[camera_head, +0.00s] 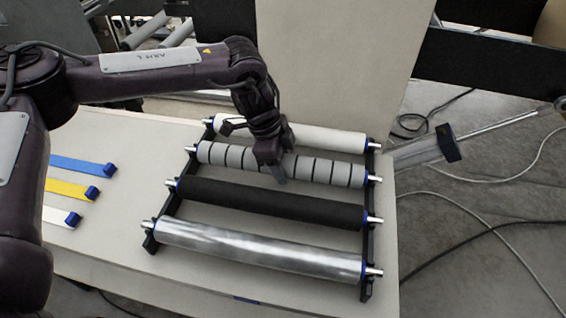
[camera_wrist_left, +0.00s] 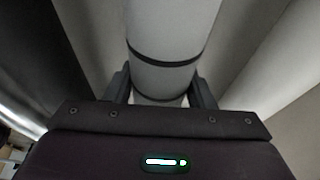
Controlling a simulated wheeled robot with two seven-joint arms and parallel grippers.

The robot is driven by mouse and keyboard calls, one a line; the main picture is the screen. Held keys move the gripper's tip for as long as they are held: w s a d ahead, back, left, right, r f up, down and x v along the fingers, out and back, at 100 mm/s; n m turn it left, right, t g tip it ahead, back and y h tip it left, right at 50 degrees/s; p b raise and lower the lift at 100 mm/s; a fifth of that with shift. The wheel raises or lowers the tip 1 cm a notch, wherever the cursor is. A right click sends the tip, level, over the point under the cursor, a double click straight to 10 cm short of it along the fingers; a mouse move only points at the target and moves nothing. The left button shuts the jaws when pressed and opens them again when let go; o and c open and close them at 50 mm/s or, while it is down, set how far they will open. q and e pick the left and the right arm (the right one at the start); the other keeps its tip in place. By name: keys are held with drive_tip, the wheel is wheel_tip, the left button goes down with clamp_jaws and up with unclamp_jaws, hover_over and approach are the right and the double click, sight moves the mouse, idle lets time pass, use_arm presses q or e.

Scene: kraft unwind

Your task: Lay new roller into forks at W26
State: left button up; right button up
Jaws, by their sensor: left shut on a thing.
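A rack (camera_head: 368,238) with dark side rails on the table bears several rollers lying side by side. My left gripper (camera_head: 281,172) is shut on the grey roller with black bands (camera_head: 225,155), near its middle. In the left wrist view this banded roller (camera_wrist_left: 170,70) passes between my two fingers (camera_wrist_left: 160,90). The banded roller's ends lie at the rack's side rails; I cannot tell whether it is seated or slightly raised. A white roller (camera_head: 330,138) lies behind it. A black roller (camera_head: 270,203) and a shiny metal roller (camera_head: 260,248) lie in front. My right gripper is not in view. No W26 label is readable.
Blue (camera_head: 80,165), yellow (camera_head: 70,189) and white (camera_head: 60,215) strips with blue ends lie on the table (camera_head: 120,250) left of the rack. A pale panel (camera_head: 340,60) stands behind. A metal rod with a dark block (camera_head: 446,143) sits at right, above cables on the floor.

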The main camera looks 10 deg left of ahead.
use_arm(q)
drive_tip(key=shift+w+r+p, duration=0.1)
drive_tip(key=shift+r+p, duration=3.3)
drive_tip(key=shift+r, duration=0.4)
